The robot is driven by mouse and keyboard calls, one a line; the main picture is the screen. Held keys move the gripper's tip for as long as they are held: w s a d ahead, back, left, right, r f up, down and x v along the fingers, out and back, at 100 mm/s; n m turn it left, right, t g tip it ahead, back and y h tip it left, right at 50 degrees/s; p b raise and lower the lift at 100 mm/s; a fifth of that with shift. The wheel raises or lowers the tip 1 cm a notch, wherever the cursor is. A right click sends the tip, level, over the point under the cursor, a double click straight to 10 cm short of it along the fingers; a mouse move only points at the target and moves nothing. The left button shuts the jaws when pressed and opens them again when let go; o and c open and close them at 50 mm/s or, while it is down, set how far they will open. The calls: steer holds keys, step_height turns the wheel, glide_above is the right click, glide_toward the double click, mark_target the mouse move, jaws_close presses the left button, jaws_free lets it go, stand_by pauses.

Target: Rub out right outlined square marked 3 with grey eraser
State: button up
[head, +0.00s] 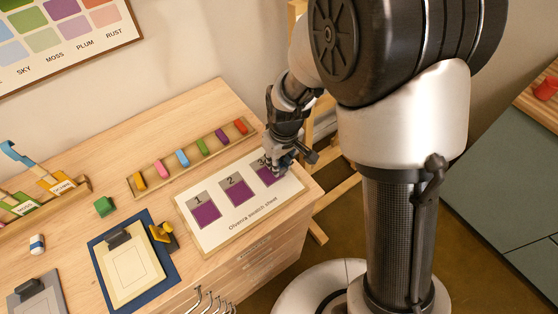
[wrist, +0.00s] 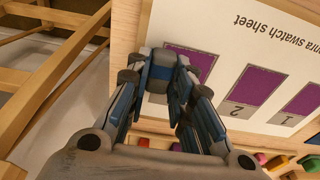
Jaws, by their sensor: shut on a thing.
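The swatch sheet (head: 240,225) lies on the table with three purple-filled squares in a row. The right square marked 3 (head: 267,178) is partly covered by my gripper (head: 280,168). It also shows in the wrist view (wrist: 203,60), purple beside my fingers. My gripper points down over this square and is shut on a small grey block, which I take for the grey eraser (wrist: 162,66). The block is mostly hidden by the fingers; whether it touches the paper I cannot tell. The squares marked 2 (head: 237,193) and 1 (head: 205,212) are uncovered.
A rack of coloured sticks (head: 188,157) runs behind the sheet. A blue clipboard (head: 105,262) and a yellow clip-like object (head: 163,234) stand left of it. A green block (head: 104,206) and a white-and-blue eraser (head: 37,243) lie farther left. The table's right edge is close to the sheet.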

mark_target(262, 178)
steer(key=shift+a, duration=0.1)
steer(key=shift+s+a+r, duration=0.1)
steer(key=shift+s+a, duration=0.65)
steer(key=shift+a, duration=0.3)
steer(key=shift+s+a, duration=0.45)
steer(key=shift+a, duration=0.15)
steer(key=shift+s+a, duration=0.4)
steer(key=shift+a, duration=0.2)
steer(key=shift+w+d, duration=0.1)
steer(key=shift+d, duration=0.05)
steer(key=shift+w+d, duration=0.75)
steer(key=shift+d, duration=0.3)
steer(key=shift+w+d, duration=0.7)
steer(key=shift+d, duration=0.35)
steer(key=shift+d+f, duration=0.1)
steer(key=shift+f, duration=0.1)
